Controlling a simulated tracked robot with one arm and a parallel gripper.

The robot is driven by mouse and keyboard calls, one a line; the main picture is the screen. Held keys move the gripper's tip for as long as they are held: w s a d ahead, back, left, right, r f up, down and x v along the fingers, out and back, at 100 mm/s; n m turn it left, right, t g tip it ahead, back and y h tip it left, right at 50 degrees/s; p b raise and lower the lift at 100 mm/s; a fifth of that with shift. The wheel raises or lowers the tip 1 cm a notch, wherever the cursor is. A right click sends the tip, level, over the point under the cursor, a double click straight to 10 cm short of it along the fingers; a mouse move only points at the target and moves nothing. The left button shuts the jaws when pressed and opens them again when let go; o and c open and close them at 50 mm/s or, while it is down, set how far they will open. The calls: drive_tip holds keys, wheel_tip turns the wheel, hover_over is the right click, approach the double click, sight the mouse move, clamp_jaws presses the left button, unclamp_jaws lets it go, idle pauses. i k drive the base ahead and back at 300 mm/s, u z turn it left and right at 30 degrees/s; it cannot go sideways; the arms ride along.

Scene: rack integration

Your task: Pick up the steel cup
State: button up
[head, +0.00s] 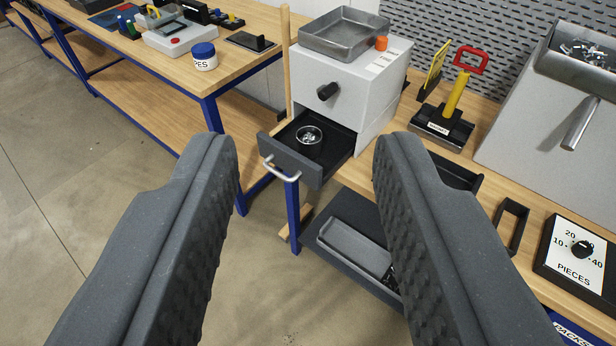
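A small round steel cup (309,137) stands inside the pulled-out dark drawer (290,174) of a grey cabinet. Small bright pieces seem to lie in the cup. My gripper (304,148) is open, with its two dark fingers wide apart to the left and right of the drawer in the picture. Nothing is between the fingertips except the view of the drawer and cup beyond. The cup looks farther away than the fingertips and apart from them.
The grey cabinet (345,85) carries a metal tray (344,33) and an orange cap. The drawer's handle (281,169) sticks out toward me. A wooden post (285,50) stands left of the cabinet. A lower shelf holds a grey bin (352,246). A PIECES dial box (577,258) is at right.

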sight(309, 140)
drive_tip(key=z, duration=0.1)
drive_tip(key=k, duration=0.55)
drive_tip(key=u, duration=1)
drive_tip(key=i, duration=2.35)
drive_tip(key=z, duration=0.75)
drive_tip(key=i, duration=0.4)
drive_tip(key=z, duration=0.4)
